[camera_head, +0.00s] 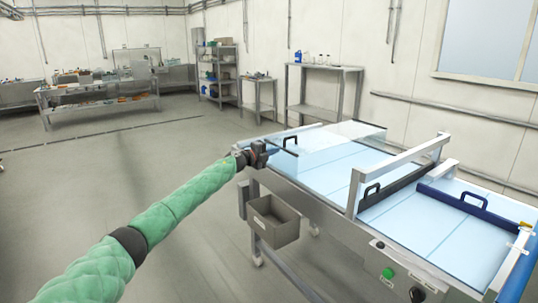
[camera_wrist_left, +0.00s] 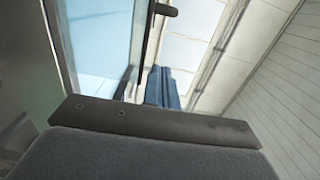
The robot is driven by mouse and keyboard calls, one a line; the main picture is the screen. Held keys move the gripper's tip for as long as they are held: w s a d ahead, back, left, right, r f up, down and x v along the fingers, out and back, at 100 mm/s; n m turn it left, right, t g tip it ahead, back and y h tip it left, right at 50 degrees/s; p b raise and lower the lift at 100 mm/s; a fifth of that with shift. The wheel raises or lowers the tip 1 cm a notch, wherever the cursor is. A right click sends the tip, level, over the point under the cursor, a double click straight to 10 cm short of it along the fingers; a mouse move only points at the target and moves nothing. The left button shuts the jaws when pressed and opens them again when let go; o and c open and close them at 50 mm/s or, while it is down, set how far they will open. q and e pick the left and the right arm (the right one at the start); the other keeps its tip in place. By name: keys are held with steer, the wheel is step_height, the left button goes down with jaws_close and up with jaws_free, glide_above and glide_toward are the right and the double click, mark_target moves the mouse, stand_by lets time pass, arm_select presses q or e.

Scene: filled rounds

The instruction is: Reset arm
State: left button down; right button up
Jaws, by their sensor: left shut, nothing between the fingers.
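My left arm comes in from the left in green padding. Its left gripper (camera_head: 272,151) is at the far left corner of the machine table, beside the edge of a clear glass panel (camera_head: 340,142). The gripper is shut and holds nothing. I cannot tell from the head view whether it touches the table or panel. In the left wrist view, the dark grey gripper body fills the lower part, and a pale blue surface (camera_wrist_left: 95,45) shows beyond it. My right gripper is not in view.
The machine table (camera_head: 330,172) has a light blue top, a raised metal crossbar (camera_head: 400,168) and a dark blue handled bar (camera_head: 466,204). A grey bin (camera_head: 273,222) hangs on its front side. Benches and a shelf (camera_head: 218,75) stand behind. The floor at left is clear.

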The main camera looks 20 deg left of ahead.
arm_select(q)
steer(key=shift+v, duration=1.25)
